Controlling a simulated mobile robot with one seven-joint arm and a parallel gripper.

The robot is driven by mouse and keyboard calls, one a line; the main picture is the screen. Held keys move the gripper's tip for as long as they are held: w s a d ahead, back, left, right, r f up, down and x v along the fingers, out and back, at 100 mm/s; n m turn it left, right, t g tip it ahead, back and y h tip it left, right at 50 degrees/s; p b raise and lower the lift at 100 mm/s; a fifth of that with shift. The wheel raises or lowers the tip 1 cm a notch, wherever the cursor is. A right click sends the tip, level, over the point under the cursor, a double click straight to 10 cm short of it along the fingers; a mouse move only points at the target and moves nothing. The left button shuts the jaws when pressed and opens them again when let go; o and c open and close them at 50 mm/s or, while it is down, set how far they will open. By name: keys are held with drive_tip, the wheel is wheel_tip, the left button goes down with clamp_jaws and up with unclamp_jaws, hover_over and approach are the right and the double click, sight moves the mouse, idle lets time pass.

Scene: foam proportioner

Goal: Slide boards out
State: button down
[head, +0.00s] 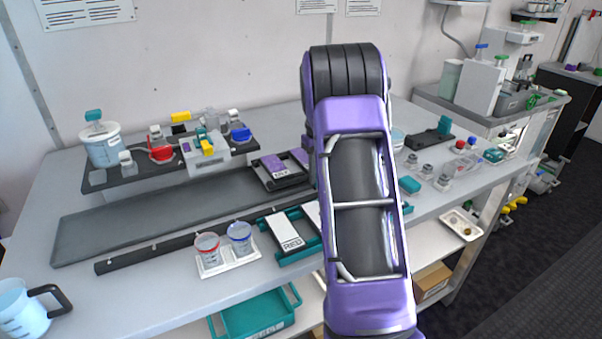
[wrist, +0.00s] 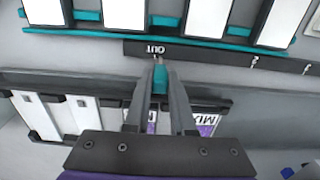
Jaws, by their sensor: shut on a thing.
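My gripper (wrist: 160,72) is shut on a small teal piece (wrist: 160,82), beside a dark strip (wrist: 195,53) marked OUT. White boards (wrist: 205,16) stand in a teal-edged rack at the top of the wrist view. More white boards (wrist: 80,120) lie in a dark frame at lower left, and a purple-lettered board (wrist: 208,122) is partly hidden behind my fingers. In the head view, a board marked RED (head: 289,231) sits in a teal holder, and a purple-labelled board (head: 274,164) lies in a black holder. My arm hides the gripper and the bench behind it there.
Two cups (head: 207,247) stand on a white stand left of the RED board. A long grey tray (head: 140,222) and a dark rail (head: 150,258) lie along the bench. A teal bin (head: 255,314) is below the front edge. Small jars (head: 427,172) stand right of my arm.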

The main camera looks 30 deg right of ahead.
drive_tip(key=shift+d, duration=0.7)
drive_tip(key=c, duration=0.8)
unclamp_jaws()
drive_tip(key=shift+d, duration=0.1)
drive_tip(key=shift+o, duration=0.2)
drive_tip(key=shift+r, duration=0.6)
wheel_tip(320, 180, up, 16)
drive_tip(key=p, duration=0.1)
drive_tip(key=shift+r, duration=0.15)
